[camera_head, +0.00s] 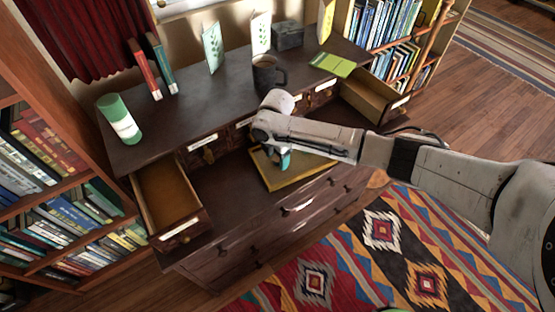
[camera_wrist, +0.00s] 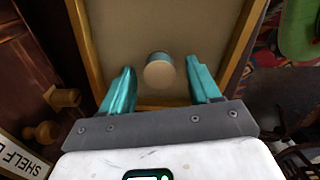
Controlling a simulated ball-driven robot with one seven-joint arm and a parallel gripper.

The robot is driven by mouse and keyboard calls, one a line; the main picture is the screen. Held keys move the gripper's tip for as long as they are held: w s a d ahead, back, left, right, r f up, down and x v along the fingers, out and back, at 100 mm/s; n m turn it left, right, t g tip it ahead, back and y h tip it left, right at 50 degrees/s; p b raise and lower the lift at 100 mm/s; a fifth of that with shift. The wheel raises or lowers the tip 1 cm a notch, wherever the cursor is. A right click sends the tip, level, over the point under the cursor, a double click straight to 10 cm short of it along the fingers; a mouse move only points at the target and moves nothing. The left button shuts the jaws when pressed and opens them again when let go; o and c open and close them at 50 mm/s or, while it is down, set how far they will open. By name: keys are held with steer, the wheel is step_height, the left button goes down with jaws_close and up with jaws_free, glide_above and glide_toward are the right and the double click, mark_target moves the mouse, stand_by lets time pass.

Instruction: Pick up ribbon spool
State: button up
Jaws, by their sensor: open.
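A small round thing with a pale cream top and a teal side, seemingly the ribbon spool (camera_wrist: 159,72), stands in a shallow tray with a yellow wooden rim (camera_wrist: 83,30). My gripper (camera_wrist: 162,84) is open above it, with its teal fingers to the left and right of the spool, apart from it. In the head view my gripper (camera_head: 284,160) points down over the yellow-rimmed tray (camera_head: 268,172), which sits on the cabinet's lower ledge. My arm and gripper hide the spool in that view.
The cabinet top (camera_head: 195,110) holds a green-and-white cylinder (camera_head: 119,119), a dark mug (camera_head: 267,74), upright books and cards, a grey box (camera_head: 288,36) and a green booklet (camera_head: 333,64). Open drawers stick out at left (camera_head: 170,200) and right (camera_head: 372,97). Bookshelves flank the cabinet.

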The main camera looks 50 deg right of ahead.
steer(key=shift+f, duration=0.15)
steer(key=c, duration=1)
steer(key=shift+c, duration=0.3)
